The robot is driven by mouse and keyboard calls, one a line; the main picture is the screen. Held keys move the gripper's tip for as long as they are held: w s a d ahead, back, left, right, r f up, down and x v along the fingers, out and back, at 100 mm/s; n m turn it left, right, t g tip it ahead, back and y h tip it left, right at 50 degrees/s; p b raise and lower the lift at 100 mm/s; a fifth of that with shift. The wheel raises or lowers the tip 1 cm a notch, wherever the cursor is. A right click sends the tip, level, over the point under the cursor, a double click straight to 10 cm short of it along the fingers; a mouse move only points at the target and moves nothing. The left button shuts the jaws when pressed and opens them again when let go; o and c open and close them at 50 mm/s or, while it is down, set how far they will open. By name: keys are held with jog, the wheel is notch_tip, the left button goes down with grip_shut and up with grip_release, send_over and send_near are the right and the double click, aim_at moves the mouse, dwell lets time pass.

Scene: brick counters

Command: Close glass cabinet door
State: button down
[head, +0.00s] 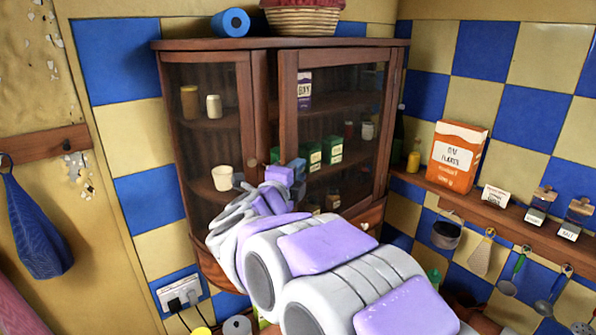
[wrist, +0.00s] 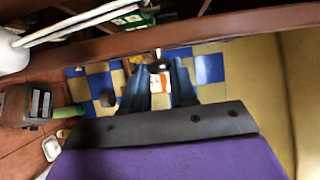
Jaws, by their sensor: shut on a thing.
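The wooden corner cabinet (head: 261,95) has glass doors and stands against the tiled walls. Its right glass door (head: 289,100) appears slightly ajar, its left edge standing forward of the frame beside it. My gripper (head: 296,167) is at this door's left edge, about mid-height, with my arm reaching up from the lower right. In the wrist view, the blue fingers of my gripper (wrist: 160,72) are shut on a small knob (wrist: 158,57) at the door's wooden edge (wrist: 200,37). My fingers partly hide the knob, and the exact gap of the door is hard to tell.
Jars, boxes and a white cup (head: 222,178) stand on the cabinet shelves. A blue roll (head: 231,22) and a basket (head: 302,18) sit on top.

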jog(key=shift+f, duration=0.4)
jog(key=c, duration=1.3)
grip_release()
jog(key=o, duration=0.4)
jog(key=shift+w+a+r, duration=0.15)
jog(key=shift+w, duration=0.05)
jog(key=shift+s, duration=0.1)
jog(key=shift+s+r, duration=0.1)
jog(key=b+v, duration=0.3)
jog(key=v, duration=1.4)
jog(key=shift+a, duration=0.25)
